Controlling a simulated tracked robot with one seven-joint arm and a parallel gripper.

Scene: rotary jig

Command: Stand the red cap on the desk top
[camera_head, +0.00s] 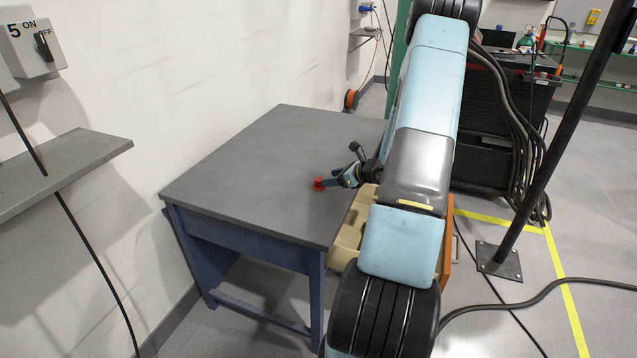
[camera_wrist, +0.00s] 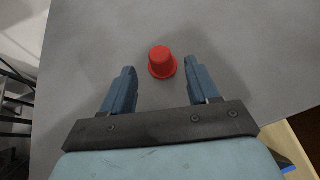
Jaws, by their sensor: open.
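The red cap (camera_head: 318,184) is on the grey desk top (camera_head: 260,150), near the desk's right side in the head view. In the wrist view the red cap (camera_wrist: 162,62) appears upright, with its wider rim down on the desk top (camera_wrist: 240,50). My gripper (camera_head: 335,181) is beside the cap, low over the desk. In the wrist view my gripper (camera_wrist: 158,78) is open, its two blue fingers spread. The cap lies just beyond and between the fingertips, with a gap visible on each side. Nothing is held.
A beige block-like object (camera_head: 350,235) is at the desk's right edge, partly hidden by my arm. A wall shelf (camera_head: 60,170) is at the left. A black post (camera_head: 545,150) stands on the right. The desk's left and middle are clear.

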